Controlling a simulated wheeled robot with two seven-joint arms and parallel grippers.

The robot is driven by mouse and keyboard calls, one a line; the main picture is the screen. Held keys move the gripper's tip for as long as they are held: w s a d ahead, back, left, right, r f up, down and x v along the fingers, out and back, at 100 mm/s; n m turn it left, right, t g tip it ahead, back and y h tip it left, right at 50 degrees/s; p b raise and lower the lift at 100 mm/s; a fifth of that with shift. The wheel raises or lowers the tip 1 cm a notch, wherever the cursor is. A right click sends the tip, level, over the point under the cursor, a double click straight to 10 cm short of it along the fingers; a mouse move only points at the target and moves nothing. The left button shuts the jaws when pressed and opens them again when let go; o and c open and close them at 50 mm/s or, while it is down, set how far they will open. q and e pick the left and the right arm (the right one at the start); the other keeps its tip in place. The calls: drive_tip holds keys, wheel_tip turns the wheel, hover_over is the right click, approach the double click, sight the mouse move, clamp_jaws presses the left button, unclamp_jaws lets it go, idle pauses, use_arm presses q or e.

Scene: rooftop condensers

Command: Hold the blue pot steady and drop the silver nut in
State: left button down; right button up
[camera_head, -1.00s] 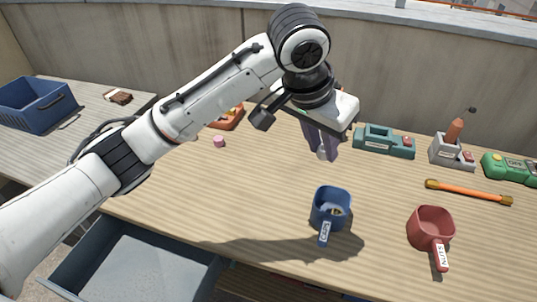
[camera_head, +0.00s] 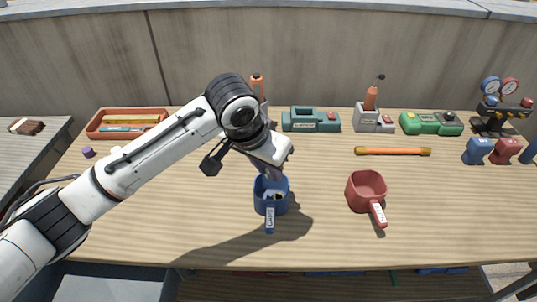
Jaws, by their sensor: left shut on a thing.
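The blue pot (camera_head: 266,205) stands on the wooden workbench with its labelled handle pointing toward me; some small pale and dark pieces show inside it. My left gripper (camera_head: 272,181) reaches down from the left, with its fingertips at the pot's mouth, over the far part of the rim. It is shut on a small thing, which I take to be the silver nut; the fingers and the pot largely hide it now. I cannot tell whether the fingers touch the rim. My right gripper is not in view.
A red pot (camera_head: 365,188) stands to the right. Behind are a teal tool (camera_head: 310,120), a grey holder (camera_head: 373,122), a green case (camera_head: 432,123) and an orange rod (camera_head: 392,151). An orange tray (camera_head: 127,124) lies back left. The bench's front right is clear.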

sight(268, 173)
use_arm(q)
drive_tip(key=shift+f, duration=0.25)
wheel_tip(268, 173, up, 12)
idle(0.9)
